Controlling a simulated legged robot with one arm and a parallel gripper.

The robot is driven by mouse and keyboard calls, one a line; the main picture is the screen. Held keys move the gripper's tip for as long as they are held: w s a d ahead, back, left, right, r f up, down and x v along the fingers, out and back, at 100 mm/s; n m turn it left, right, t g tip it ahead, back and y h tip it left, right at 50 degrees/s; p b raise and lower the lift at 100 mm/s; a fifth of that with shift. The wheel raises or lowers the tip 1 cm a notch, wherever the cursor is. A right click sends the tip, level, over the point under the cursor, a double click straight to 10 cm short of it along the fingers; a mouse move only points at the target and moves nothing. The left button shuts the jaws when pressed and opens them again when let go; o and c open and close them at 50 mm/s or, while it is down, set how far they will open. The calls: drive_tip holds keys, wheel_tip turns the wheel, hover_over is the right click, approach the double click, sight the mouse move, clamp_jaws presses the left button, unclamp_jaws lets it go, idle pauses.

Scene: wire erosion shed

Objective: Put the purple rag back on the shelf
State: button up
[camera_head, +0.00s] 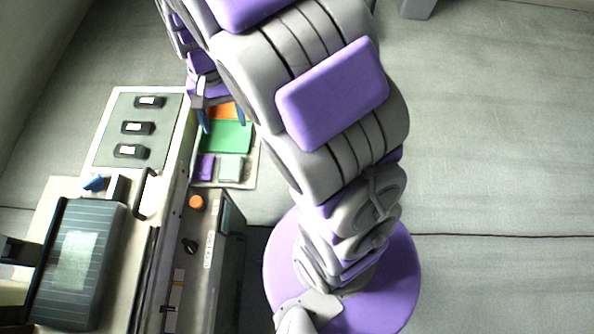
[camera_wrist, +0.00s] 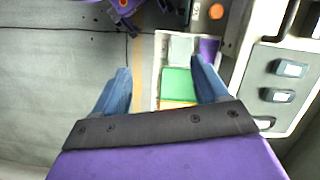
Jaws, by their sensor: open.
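A small flat purple patch (camera_head: 206,167) lies at the near left of a pale shelf-like panel (camera_head: 252,170). It also shows in the wrist view (camera_wrist: 209,47), partly behind a finger. I cannot tell whether it is the purple rag or a coloured area. Beside it are a pale grey-green square (camera_head: 231,168), a larger green one (camera_head: 228,137) and an orange one (camera_head: 222,111). My gripper (camera_head: 222,117) is above the panel's far part, its blue fingers apart. In the wrist view my gripper (camera_wrist: 161,76) is open, with nothing seen between the fingertips except the panel below.
A pale machine panel with several black switches (camera_head: 138,128) stands left of the shelf. A box with an orange button (camera_head: 196,202) and a black knob (camera_head: 189,245) is nearer. A dark ribbed block (camera_head: 75,262) lies at lower left.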

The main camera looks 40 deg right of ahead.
drive_tip(key=s+d+r+n, duration=0.2)
drive_tip(key=s+r, duration=0.1)
drive_tip(key=s, duration=0.8)
drive_tip(key=s+d+r+n+t+h, duration=0.1)
drive_tip(key=s+r+n, duration=0.1)
drive_tip(key=s, duration=1)
drive_tip(key=shift+d+r+n, duration=0.3)
drive_tip(key=shift+d+r, duration=0.05)
drive_tip(key=shift+r, duration=0.1)
